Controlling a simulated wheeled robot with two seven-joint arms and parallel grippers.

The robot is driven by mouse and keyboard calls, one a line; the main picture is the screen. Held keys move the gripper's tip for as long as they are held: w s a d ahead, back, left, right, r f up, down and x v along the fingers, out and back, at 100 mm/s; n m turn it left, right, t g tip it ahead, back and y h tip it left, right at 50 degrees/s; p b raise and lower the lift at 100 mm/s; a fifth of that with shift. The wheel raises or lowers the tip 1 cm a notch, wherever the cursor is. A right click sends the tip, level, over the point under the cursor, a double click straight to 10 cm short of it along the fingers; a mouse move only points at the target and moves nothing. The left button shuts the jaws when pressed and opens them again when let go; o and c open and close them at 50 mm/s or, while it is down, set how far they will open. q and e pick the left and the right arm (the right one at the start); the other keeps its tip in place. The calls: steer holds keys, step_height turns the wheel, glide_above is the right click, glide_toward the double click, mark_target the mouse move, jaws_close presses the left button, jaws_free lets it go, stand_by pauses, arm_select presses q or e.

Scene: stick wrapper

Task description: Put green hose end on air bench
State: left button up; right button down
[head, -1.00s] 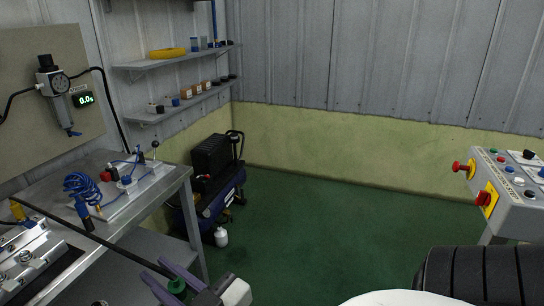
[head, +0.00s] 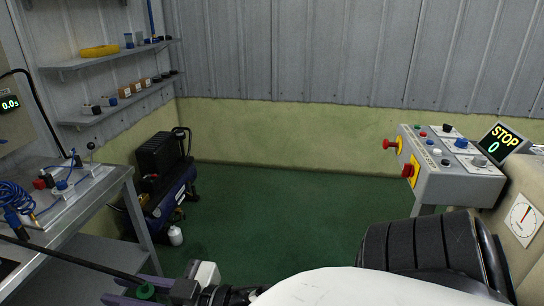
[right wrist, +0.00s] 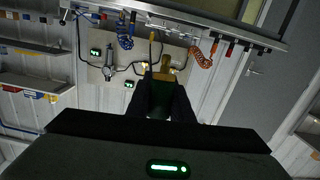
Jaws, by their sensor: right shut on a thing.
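My right gripper (head: 145,289) is low at the bottom edge of the head view, its purple fingers closed around a green hose end (head: 146,291). In the right wrist view the dark fingers hold the green piece with a brass tip (right wrist: 163,68) pointing away from the wrist. A black hose (head: 75,261) runs from the left edge of the head view toward this gripper. The grey metal air bench (head: 90,207) stands at the left, with blue coiled hose and fittings on top. The held end is apart from the bench top, to its right. My left gripper is out of view.
Shelves (head: 115,55) hang above. A control box (head: 450,170) and black tyre-like roll (head: 420,250) are at the right. The middle floor is clear.

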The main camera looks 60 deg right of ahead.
steer(key=w+r+n+g+y, duration=0.2)
steer(key=r+n+y, duration=0.1)
steer(key=r, duration=0.5)
steer(key=w+r+n+g+y, duration=0.2)
steer(key=r+g+y, duration=0.1)
steer(key=r, duration=0.5)
steer(key=shift+n+y, duration=0.4)
steer(key=shift+y, duration=0.2)
steer(key=shift+s+f+g, duration=0.1)
steer(key=shift+g, duration=0.2)
